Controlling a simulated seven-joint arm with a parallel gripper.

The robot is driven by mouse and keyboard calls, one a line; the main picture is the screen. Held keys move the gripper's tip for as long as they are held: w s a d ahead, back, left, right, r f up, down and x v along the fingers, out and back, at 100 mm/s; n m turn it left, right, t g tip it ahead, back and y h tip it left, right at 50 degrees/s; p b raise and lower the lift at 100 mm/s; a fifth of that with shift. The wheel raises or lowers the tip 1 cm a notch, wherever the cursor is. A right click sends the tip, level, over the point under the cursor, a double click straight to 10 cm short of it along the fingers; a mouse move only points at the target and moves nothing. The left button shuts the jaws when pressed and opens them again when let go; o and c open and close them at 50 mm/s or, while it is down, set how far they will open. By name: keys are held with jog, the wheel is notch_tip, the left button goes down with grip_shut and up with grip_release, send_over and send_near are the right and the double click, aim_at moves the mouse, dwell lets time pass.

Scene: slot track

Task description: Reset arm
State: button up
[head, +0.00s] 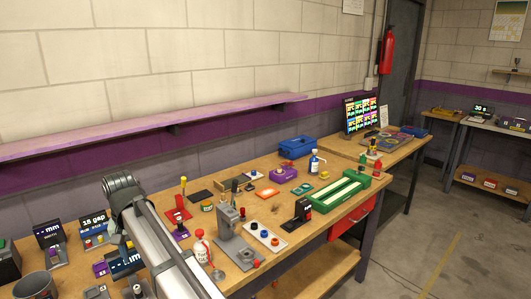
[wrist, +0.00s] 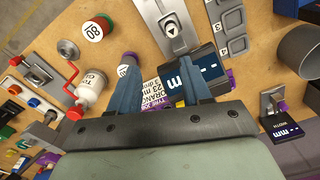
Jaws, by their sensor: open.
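My gripper (wrist: 157,62) is open, with its two blue-grey fingers apart and pointing down over the bench in the wrist view. Nothing is held between the fingers. A purple-and-white label card (wrist: 156,98) and a dark display reading "m" (wrist: 190,72) show between and beside the fingers, partly hidden by them. In the head view my arm crosses the lower left over the wooden bench (head: 325,233), and my gripper cannot be made out there.
In the head view, a green-framed track (head: 364,179) lies on the bench's right and a blue bin (head: 297,147) at the back. The space above is clear.

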jog(key=w+d+r+m+t+y, duration=0.2)
jog(key=w+d+m, duration=0.5)
jog(key=w+d, duration=1.5)
jog(key=w+d+f+m, duration=0.1)
jog(key=w+d+m, duration=0.2)
jog(key=d, duration=0.9)
jog(key=w+d+f+m, duration=0.1)
jog(key=w+d+m, duration=0.15)
jog(key=d, duration=1.05)
jog(key=s+d+f+n+g, duration=0.15)
jog(key=s+f, duration=0.45)
jog(key=f, duration=0.7)
jog(key=s+d+f+g+h, duration=0.15)
jog(key=s+f, duration=0.45)
jog(key=f, duration=0.7)
jog(key=s+d+f+n+g, duration=0.1)
jog(key=s+d+f, duration=0.35)
jog(key=f, duration=0.85)
jog(key=s+f+n+g, duration=0.1)
jog(key=s+f, duration=0.5)
jog(key=s, duration=0.7)
jog(key=s+d+f+n+g, duration=0.1)
jog(key=s+f+n+g, duration=0.1)
jog(key=s+f, duration=0.5)
jog(key=s+f+n+g, duration=0.1)
jog(key=s+f, duration=0.5)
jog(key=s, duration=1.4)
jog(key=shift+d+f+n+g+h, duration=0.15)
jog(key=shift+d+n+g+h, duration=0.15)
jog(key=shift+d+g+h, duration=0.1)
